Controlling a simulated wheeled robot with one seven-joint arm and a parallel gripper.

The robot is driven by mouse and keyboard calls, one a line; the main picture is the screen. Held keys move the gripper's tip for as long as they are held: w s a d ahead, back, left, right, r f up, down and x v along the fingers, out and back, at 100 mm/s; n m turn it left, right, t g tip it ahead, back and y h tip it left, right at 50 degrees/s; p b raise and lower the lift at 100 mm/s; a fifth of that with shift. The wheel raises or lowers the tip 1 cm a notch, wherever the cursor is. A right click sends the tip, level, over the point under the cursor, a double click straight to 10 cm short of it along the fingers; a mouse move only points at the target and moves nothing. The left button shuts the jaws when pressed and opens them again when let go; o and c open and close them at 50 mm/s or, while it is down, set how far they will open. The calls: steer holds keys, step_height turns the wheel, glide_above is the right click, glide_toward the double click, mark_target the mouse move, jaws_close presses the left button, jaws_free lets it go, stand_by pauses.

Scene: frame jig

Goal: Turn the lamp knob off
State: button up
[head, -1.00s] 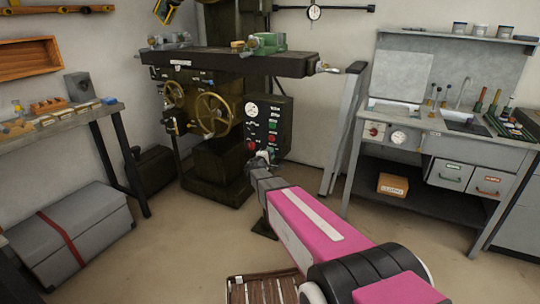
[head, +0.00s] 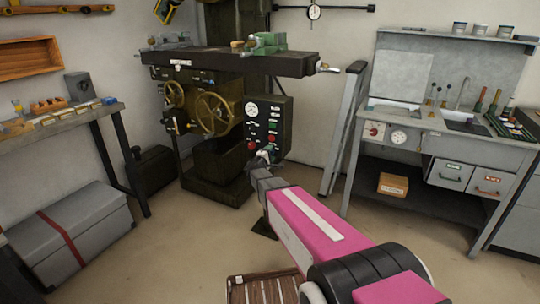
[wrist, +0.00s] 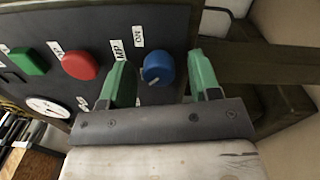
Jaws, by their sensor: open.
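The blue round lamp knob (wrist: 158,67) shows in the wrist view on the dark control panel (wrist: 180,20), with a white pointer mark on its face pointing down and slightly left. A label partly reading "MP" and an "ON" label sit near it. My gripper (wrist: 159,63) is open, with one green finger on each side of the knob. A small gap shows on both sides; I cannot tell how deep the fingers reach. In the head view my gripper (head: 266,154) is at the lower part of the machine's panel (head: 283,118), and the knob cannot be made out there.
A red button (wrist: 79,65), a green button (wrist: 29,61) and a round gauge (wrist: 48,106) are left of the knob in the wrist view. The machine's handwheel (head: 213,113) stands left of the panel. A grey bench (head: 440,135) stands right.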

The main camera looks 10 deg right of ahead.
steer(key=v, duration=1.1)
steer(key=shift+w, duration=0.1)
steer(key=s+d+f+m+g+y, duration=0.1)
steer(key=s+d+f+m+g, duration=0.25)
steer(key=s+d+g, duration=0.35)
steer(key=s+d+f+m+g+y, duration=0.1)
steer(key=s+d+f+m+g, duration=0.15)
steer(key=s+d+m, duration=0.4)
steer(key=s+a+f+m+g+y, duration=0.1)
steer(key=s+a+g+y, duration=0.1)
steer(key=s, duration=0.5)
steer(key=s+a+f+m+g+y, duration=0.1)
steer(key=s+a+g+y, duration=0.2)
steer(key=s+a+y, duration=0.2)
steer(key=shift+s+m+y, duration=0.4)
steer(key=shift+s+y, duration=0.5)
steer(key=shift+s, duration=0.9)
steer(key=shift+a, duration=0.1)
